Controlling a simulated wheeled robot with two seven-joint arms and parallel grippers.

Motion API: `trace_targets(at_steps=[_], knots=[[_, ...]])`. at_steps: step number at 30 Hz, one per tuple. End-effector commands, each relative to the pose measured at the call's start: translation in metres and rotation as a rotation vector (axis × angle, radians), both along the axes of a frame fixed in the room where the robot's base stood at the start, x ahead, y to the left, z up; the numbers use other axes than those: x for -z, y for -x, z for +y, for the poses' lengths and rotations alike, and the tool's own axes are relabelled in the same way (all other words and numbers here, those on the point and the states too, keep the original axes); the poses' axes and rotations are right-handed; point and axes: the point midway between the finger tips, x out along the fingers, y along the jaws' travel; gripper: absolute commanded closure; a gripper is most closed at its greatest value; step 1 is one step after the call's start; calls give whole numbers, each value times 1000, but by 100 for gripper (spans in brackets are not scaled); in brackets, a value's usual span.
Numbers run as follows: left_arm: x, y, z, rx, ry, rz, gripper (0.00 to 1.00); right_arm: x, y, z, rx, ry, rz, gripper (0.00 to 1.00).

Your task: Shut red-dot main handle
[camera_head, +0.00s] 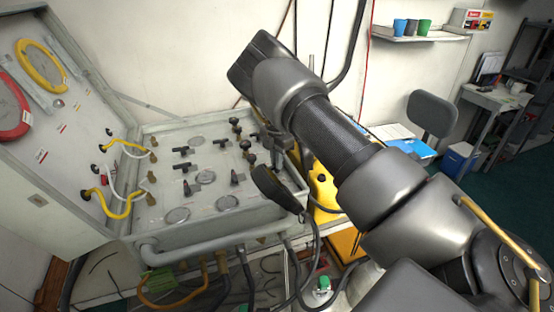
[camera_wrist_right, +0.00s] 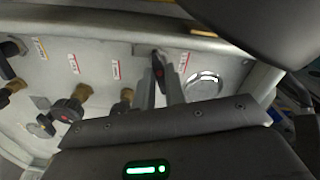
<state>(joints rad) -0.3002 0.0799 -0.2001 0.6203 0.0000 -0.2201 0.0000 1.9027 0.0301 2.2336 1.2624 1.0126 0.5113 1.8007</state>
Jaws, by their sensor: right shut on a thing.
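The open air panel case (camera_head: 160,222) stands on the bench, its grey face carrying several black handles and round gauges. My right gripper (camera_head: 268,138) reaches over the panel's right side from above. In the right wrist view its two grey fingers (camera_wrist_right: 160,85) are shut on a black handle (camera_wrist_right: 184,62) close to the panel's edge. A small red mark shows between the fingers. The fingers hide part of the handle, and its exact angle is hard to tell. My left gripper is not in view.
Other black knobs (camera_wrist_right: 67,109) with brass stems sit left of the fingers, near red labels. A round gauge (camera_wrist_right: 205,85) lies just right of them. The raised lid (camera_head: 50,130) holds coiled hoses; yellow hoses (camera_head: 117,205) cross the left side. A yellow cylinder (camera_head: 322,185) stands at right.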

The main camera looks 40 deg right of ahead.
Motion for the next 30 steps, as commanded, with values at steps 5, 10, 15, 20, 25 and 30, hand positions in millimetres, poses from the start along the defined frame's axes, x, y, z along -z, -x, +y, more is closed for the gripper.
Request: trace_targets(at_steps=[5, 10, 15, 20, 25, 30], knots=[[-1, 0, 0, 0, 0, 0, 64, -2, -1, -1, 142, 3, -4, 100], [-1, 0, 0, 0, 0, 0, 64, -2, -1, -2, 247, 3, -4, 100], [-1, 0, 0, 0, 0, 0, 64, -2, -1, -2, 317, 4, -4, 100], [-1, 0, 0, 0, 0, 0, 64, -2, -1, -2, 354, 5, -4, 100], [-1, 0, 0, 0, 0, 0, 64, -2, -1, -2, 368, 5, -3, 100], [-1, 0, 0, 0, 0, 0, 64, -2, -1, -2, 369, 5, -4, 100]])
